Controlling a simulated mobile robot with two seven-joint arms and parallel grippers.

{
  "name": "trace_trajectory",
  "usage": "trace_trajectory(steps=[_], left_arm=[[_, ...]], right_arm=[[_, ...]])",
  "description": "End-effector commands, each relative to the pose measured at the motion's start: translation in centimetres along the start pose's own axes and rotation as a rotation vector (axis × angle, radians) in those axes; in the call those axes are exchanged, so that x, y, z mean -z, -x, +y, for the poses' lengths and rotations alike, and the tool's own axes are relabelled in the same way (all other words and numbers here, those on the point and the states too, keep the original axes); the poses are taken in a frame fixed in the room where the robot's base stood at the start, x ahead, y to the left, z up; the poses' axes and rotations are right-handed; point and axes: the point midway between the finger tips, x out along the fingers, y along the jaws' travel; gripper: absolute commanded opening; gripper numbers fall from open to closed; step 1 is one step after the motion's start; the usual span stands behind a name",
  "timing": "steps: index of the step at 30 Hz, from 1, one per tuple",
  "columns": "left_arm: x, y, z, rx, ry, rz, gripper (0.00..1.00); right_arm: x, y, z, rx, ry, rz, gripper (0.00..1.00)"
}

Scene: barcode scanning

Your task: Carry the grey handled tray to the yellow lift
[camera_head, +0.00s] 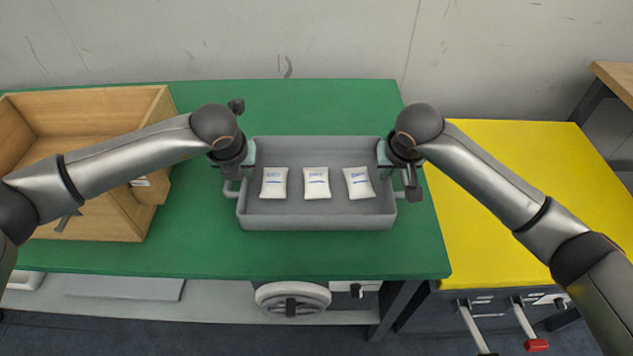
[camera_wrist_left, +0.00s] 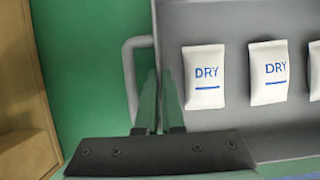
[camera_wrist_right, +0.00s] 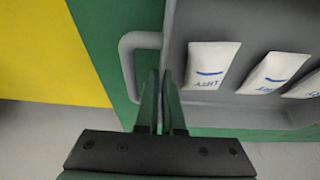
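The grey handled tray (camera_head: 318,222) is level at the right part of the green table. It holds three white packets marked DRY (camera_head: 316,183). My left gripper (camera_head: 249,154) is at the tray's left end, and my right gripper (camera_head: 384,154) is at its right end. In the left wrist view the narrowly spaced fingers (camera_wrist_left: 159,100) straddle the tray's end wall, beside the loop handle. The right wrist view shows the same with the right fingers (camera_wrist_right: 161,100). Whether the tray touches the table is hard to tell. The yellow lift (camera_head: 530,180) stands to the right of the table.
A wooden box (camera_head: 90,215) stands on the green table (camera_head: 300,100) at the left. The yellow lift top is clear except where my right arm passes over it. A grey wall runs behind. A wooden surface (camera_head: 617,78) shows at the far right.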

Motion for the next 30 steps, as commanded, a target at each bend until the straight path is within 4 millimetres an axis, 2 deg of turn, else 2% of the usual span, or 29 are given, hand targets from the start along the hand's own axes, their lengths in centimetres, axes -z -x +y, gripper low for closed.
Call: trace_trajectory(steps=[16, 30], left_arm=[[-0.3, 0.5, 0.0, 0.001, 0.001, -0.003, 0.00], [-1.8, 4.2, 0.0, 0.000, 0.001, -0.002, 0.00]], right_arm=[[0.3, 0.5, 0.0, 0.001, 0.000, 0.004, 0.00], [1.8, 4.2, 0.0, 0.001, 0.000, 0.003, 0.00]])
